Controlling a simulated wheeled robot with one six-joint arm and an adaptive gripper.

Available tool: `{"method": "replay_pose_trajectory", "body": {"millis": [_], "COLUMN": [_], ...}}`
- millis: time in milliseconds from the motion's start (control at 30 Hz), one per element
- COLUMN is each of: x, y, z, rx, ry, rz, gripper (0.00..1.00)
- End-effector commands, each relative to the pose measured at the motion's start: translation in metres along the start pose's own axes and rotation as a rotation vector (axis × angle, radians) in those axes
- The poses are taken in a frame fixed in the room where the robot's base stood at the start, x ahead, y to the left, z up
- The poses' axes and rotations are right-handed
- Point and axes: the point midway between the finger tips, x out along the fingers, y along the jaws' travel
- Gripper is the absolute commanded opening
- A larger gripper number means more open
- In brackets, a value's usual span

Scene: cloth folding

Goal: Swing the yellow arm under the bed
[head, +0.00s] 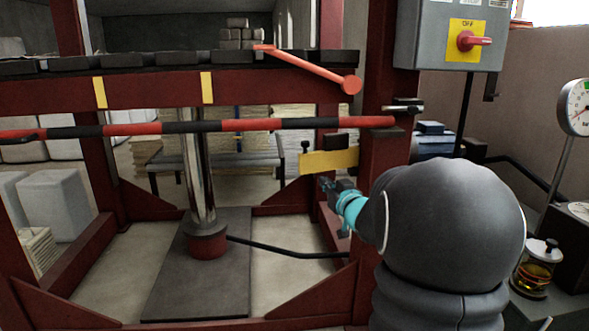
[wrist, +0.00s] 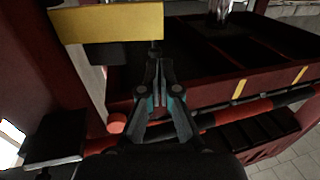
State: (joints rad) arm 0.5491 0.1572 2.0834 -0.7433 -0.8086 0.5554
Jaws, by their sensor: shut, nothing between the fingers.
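The yellow arm (head: 329,161) is a flat bar beside the right post of the red press frame, lower in the picture than the bed (head: 150,91). Its left end reaches toward the opening; I cannot tell how far it lies under the bed. My gripper (head: 325,182) is just below the yellow arm, shut and empty. In the wrist view the yellow arm (wrist: 110,22) crosses the upper left, and my gripper (wrist: 158,66) has its fingertips together right of and below it. I cannot tell whether they touch. The bed (wrist: 205,92) shows at the right with yellow marks.
A red-and-black striped bar (head: 225,125) crosses the front of the frame. A steel column (head: 198,165) stands on a dark plate under the bed. A red lever (head: 310,68) lies above, and a switch box (head: 450,35) hangs upper right. A black hose runs low.

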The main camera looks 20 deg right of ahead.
Motion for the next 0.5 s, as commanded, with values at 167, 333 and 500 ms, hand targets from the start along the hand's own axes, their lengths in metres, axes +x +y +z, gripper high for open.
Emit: {"method": "replay_pose_trajectory", "body": {"millis": [167, 333, 500], "x": [0.011, 0.037, 0.069], "y": [0.001, -0.001, -0.001], "z": [0.001, 0.001, 0.0], "rx": [0.005, 0.004, 0.004], "ry": [0.012, 0.011, 0.011], "rz": [-0.016, -0.017, -0.016], "gripper": [0.0, 0.0, 0.0]}}
